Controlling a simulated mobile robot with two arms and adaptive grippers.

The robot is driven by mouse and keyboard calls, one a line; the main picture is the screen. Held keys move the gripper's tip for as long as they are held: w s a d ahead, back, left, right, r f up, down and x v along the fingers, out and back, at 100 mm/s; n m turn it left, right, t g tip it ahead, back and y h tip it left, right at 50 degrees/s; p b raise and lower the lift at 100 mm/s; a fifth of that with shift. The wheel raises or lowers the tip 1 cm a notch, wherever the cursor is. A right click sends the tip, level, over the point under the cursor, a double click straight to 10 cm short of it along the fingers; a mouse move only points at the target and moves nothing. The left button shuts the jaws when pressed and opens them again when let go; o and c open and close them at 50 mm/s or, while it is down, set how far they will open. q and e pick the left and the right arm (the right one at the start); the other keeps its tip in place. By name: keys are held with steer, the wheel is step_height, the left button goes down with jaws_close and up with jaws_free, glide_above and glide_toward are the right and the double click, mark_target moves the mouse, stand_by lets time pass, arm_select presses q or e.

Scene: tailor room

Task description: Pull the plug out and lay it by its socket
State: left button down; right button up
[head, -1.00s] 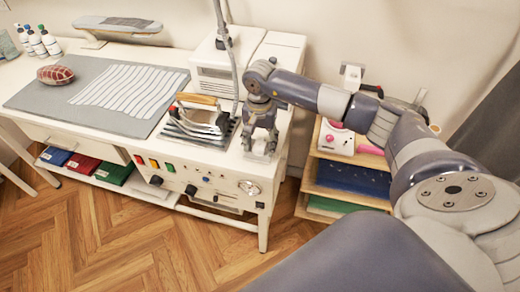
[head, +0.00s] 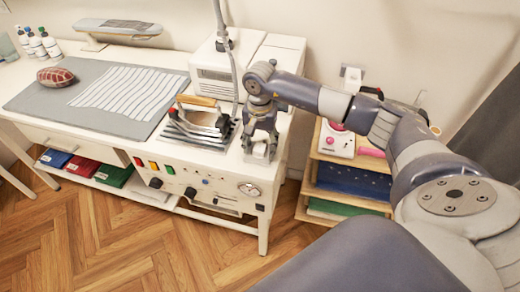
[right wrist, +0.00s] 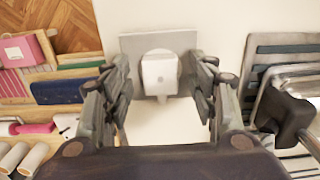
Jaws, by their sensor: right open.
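A white, block-shaped plug (right wrist: 160,75) stands at a grey socket plate (right wrist: 130,44) on the white table top, at the centre of the right wrist view. My right gripper (right wrist: 160,103) is open, with a finger on each side of the plug and gaps between. In the head view, the right gripper (head: 260,148) points down over the right front corner of the ironing unit. The plug is mostly hidden behind its fingers there. I cannot tell whether the plug is fully seated. My left gripper is not in view.
An iron with a wooden handle (head: 198,101) rests on a rack (head: 178,132) just left of the gripper; the rack also shows in the right wrist view (right wrist: 268,58). A grey hose (head: 228,62) hangs behind. A wooden shelf (head: 310,190) with boxes stands right of the table.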

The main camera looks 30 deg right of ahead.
mark_target(259, 147)
stand_by(0.5)
jaws_close()
steer(key=shift+r+p, duration=1.15)
steer(key=shift+r, duration=1.9)
